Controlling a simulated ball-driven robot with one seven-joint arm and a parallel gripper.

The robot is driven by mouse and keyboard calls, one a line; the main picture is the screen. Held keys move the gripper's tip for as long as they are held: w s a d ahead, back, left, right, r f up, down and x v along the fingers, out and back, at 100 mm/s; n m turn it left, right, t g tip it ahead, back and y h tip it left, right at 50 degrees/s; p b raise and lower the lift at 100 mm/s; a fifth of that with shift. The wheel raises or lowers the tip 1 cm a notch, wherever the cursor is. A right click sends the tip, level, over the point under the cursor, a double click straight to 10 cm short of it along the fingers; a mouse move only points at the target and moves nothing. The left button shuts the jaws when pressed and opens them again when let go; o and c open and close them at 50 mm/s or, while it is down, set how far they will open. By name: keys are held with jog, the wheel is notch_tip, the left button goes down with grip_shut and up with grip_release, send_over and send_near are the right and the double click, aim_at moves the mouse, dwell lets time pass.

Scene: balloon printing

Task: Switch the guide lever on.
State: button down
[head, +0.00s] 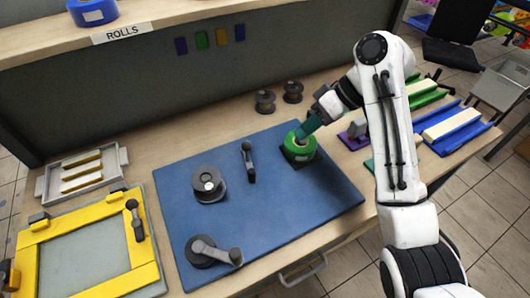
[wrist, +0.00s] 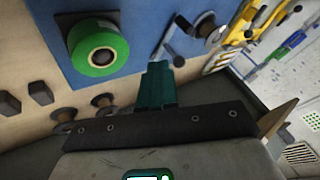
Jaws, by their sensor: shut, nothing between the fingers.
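The likely guide lever is a small dark grey lever (head: 248,160) standing on the blue board (head: 285,208), between the grey hub and the green roll. In the wrist view, a grey lever (wrist: 176,45) shows just beyond my fingertips. My gripper (head: 305,130) has teal fingers, shut and empty, and overlaps the green roll (head: 299,151) in the head view. In the wrist view, my gripper (wrist: 158,66) points between the green roll (wrist: 97,48) and the lever. I cannot tell whether the fingers touch anything.
A grey hub (head: 208,184) and a crank (head: 215,252) sit on the board. A yellow frame (head: 88,288) with its own lever (head: 134,219) lies at left. Two dark spools (head: 265,102) stand behind. Blue and green trays (head: 460,128) are at right, beyond my arm.

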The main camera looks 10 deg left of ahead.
aim_at(248, 155)
jog(key=x, duration=1)
jog(key=shift+p, duration=0.3)
jog(key=shift+s+a+p, duration=0.5)
jog(key=shift+s+a, duration=0.35)
jog(key=shift+s, duration=0.1)
jog(key=shift+s+a, duration=0.5)
jog(key=shift+s, duration=0.05)
jog(key=shift+a, duration=0.1)
